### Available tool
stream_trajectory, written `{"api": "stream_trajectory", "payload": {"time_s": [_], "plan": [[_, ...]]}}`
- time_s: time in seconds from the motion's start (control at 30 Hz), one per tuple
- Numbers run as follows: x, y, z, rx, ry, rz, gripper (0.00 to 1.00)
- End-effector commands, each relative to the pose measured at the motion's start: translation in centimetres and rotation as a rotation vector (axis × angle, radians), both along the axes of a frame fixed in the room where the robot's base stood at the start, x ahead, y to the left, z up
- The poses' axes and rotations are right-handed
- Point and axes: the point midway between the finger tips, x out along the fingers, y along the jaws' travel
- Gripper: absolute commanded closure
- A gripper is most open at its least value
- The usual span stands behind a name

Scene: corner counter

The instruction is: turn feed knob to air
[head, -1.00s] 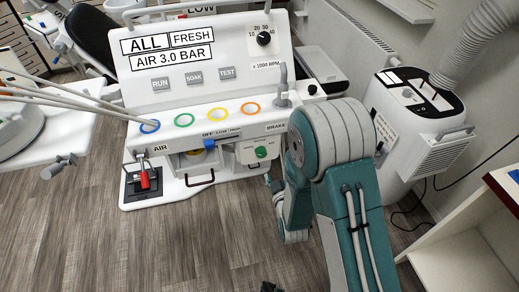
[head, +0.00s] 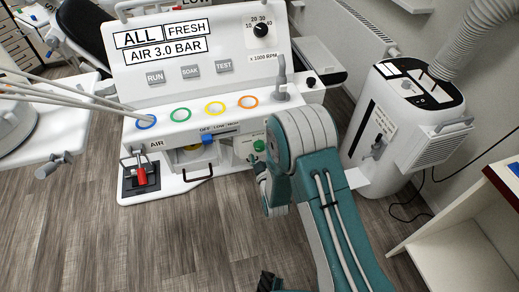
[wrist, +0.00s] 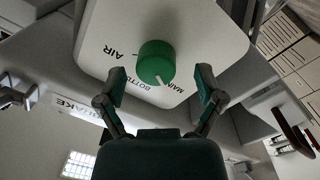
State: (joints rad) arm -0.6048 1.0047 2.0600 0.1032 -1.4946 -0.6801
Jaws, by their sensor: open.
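The green feed knob (wrist: 155,62) sits on a white plate (wrist: 205,25) in the wrist view. Labels AIR, MAIN and a partly readable one starting BOTT are printed around it. The knob's white mark points down in the picture, between the BOTT label and MAIN. My gripper (wrist: 160,88) is open, with one finger on each side just below the knob in the picture. I see no finger touching it. In the head view the green knob (head: 259,146) shows low on the console front, close beside my arm; my fingers are hidden there.
The white console (head: 130,85) carries coloured rings, RUN, SOAK and TEST buttons and a dial (head: 261,30). A blue knob (head: 208,138) and a red-handled lever (head: 141,175) lie to the left. A white machine with a hose (head: 405,120) stands right. The floor in front is clear.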

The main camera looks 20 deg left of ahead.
Motion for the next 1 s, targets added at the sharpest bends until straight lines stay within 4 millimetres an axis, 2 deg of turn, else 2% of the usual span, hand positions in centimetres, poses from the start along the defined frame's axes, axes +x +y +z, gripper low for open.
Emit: {"api": "stream_trajectory", "payload": {"time_s": [0.1,0.37,0.4,0.57,0.6,1.0], "plan": [[0.73,0.31,0.05,0.001,-0.001,0.0,0.13],[0.89,0.4,0.05,0.0,0.0,0.0,0.13],[0.88,0.41,0.04,0.0,0.0,0.0,0.22],[0.87,0.43,0.03,0.0,0.0,0.0,0.94],[0.87,0.44,0.02,0.0,0.0,0.0,0.96],[0.87,0.57,-0.04,0.034,0.023,0.001,0.96]]}}
